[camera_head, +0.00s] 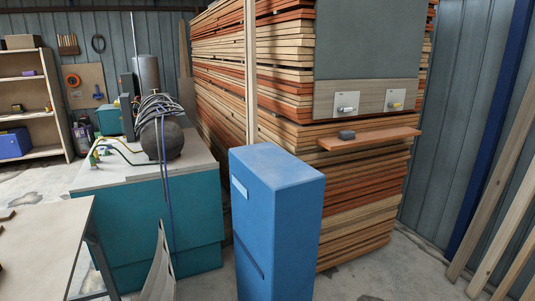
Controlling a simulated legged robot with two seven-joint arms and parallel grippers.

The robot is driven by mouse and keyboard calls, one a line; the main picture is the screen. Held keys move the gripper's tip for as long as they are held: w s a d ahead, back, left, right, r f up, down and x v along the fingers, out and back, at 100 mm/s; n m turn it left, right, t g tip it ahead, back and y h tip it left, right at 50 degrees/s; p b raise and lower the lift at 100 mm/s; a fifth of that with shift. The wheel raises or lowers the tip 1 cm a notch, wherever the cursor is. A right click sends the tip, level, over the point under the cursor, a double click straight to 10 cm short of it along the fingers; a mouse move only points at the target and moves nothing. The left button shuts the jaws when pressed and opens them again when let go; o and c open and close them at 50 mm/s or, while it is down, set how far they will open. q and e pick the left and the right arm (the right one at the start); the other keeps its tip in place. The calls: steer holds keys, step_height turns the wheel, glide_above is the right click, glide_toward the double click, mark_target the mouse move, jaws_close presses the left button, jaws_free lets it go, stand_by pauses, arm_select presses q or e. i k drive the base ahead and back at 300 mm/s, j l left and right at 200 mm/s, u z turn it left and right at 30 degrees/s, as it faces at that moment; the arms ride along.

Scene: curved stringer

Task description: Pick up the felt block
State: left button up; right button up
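A small dark grey block (347,134), which looks like the felt block, lies on a narrow reddish-brown wooden shelf (385,138). The shelf juts out in front of a tall stack of boards, right of centre. Nothing covers the block from this view. Neither of my grippers shows in the head view, so their state and distance from the block cannot be seen.
A tall blue cabinet (277,215) stands in front, left of the shelf. A teal bench (150,235) with hoses and a dark round tank (168,138) is at left. A table (45,245) sits at lower left. Planks (510,215) lean at right. Some floor is bare before the stack.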

mark_target(346, 135)
steer(key=i+j+z, duration=0.15)
steer(key=i+z, duration=0.25)
steer(key=i+j+z, duration=0.4)
steer(key=i+l+z, duration=0.1)
steer(key=z, duration=2.65)
steer(key=u, duration=2.75)
